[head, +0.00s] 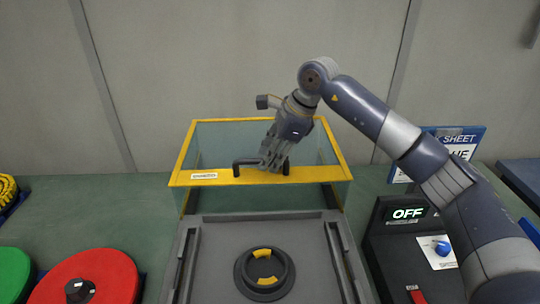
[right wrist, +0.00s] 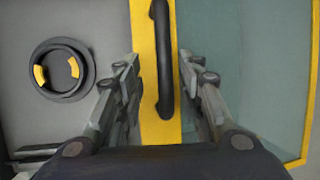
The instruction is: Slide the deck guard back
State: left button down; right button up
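The deck guard (head: 318,174) is a clear box with a yellow frame, standing at the far end of the grey deck. Its black bar handle (head: 238,167) is on the near yellow edge. My right gripper (head: 273,160) is at the handle. In the right wrist view its two fingers (right wrist: 159,68) stand on either side of the handle (right wrist: 164,60), open, with a gap showing on both sides. The yellow edge (right wrist: 146,125) lies below the handle there. My left gripper is not in view.
The grey deck (head: 215,265) holds a dark round hub (head: 264,274) with yellow marks, between two rails. A control box (head: 400,250) reading OFF stands to the right, with a blue knob (head: 442,248). A red disc (head: 115,275) and a green disc (head: 12,270) lie left.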

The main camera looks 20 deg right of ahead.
jog(key=v, duration=1.1)
jog(key=shift+s+r, duration=0.15)
jog(key=shift+r, duration=0.2)
jog(key=shift+d+f, duration=0.1)
